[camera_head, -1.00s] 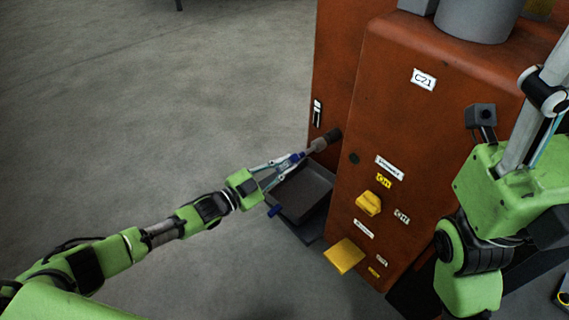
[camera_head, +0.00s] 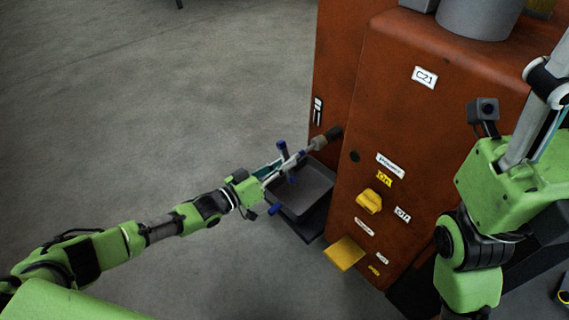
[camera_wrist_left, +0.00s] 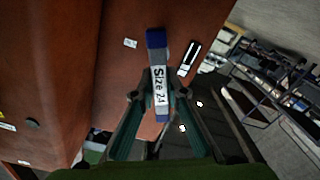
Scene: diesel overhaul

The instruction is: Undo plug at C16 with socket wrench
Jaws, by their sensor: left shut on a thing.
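My left gripper (camera_head: 272,175) is shut on the socket wrench (camera_head: 300,156), in front of the orange-brown engine housing. The wrench has a grey shaft and a blue-ended crossbar. In the left wrist view its bar (camera_wrist_left: 158,75) stands upright between the fingers (camera_wrist_left: 150,105), with a blue end and a "Size 24" label. In the head view the wrench's far end meets a dark cylindrical piece (camera_head: 333,133) at the housing wall. I cannot tell how much of this is socket or plug, and the plug's own face is hidden. My right gripper is out of view.
Floor at left is clear.

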